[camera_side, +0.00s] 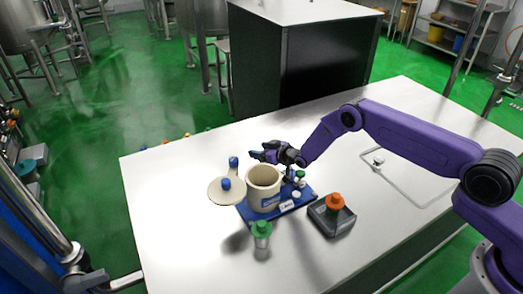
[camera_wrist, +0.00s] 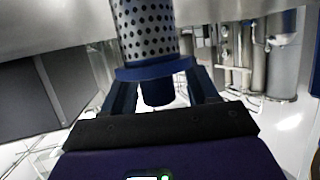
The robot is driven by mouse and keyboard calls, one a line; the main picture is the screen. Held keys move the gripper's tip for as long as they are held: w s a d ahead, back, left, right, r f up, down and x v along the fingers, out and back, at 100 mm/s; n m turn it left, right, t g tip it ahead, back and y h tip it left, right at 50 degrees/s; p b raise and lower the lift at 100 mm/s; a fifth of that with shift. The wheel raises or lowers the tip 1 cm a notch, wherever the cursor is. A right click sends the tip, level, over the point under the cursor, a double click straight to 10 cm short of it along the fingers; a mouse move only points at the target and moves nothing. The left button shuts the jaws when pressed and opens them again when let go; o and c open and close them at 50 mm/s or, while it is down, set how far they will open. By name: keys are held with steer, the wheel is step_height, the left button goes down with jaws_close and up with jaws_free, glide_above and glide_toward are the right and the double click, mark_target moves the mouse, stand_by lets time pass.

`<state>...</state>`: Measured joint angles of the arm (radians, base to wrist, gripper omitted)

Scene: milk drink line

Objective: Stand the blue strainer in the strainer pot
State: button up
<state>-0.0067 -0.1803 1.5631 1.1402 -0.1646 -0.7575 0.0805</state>
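The blue strainer shows in the wrist view: a perforated metal tube (camera_wrist: 146,30) with a blue collar (camera_wrist: 154,70) and a short blue end between my fingers. My gripper (camera_wrist: 160,92) is shut on the strainer at its blue end; the far end of the tube is cut off by the frame. In the side view my gripper (camera_side: 286,155) is above and behind the cream pot (camera_side: 263,190), and the strainer, small there, seems to lie tilted near level, pointing left. The pot has an open top and a blue label, and stands on a blue tray (camera_side: 305,199). The strainer appears clear of it.
A cream disc (camera_side: 222,196) with a blue knob lies left of the pot, with a blue-topped piece (camera_side: 234,163) behind it. A green-topped container (camera_side: 262,230) stands in front. A dark block (camera_side: 331,219) with an orange knob is at right. Small bottles (camera_side: 298,184) stand on the tray.

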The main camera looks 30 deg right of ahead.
steer(key=shift+r, duration=0.2)
steer(key=v, duration=1.2)
stand_by(0.4)
steer(key=s+d+r+g+h, duration=0.1)
steer(key=s+r+g, duration=0.35)
steer(key=r, duration=0.45)
steer(key=shift+w+d+x, duration=0.1)
steer(key=shift+d+x, duration=0.05)
steer(key=shift+x, duration=2.35)
steer(key=shift+w+d+x, duration=0.1)
steer(key=shift+d+x, duration=0.05)
steer(key=shift+x, duration=2.3)
steer(key=shift+w+d+x, duration=0.1)
steer(key=shift+d+x, duration=0.05)
steer(key=shift+x, duration=3.2)
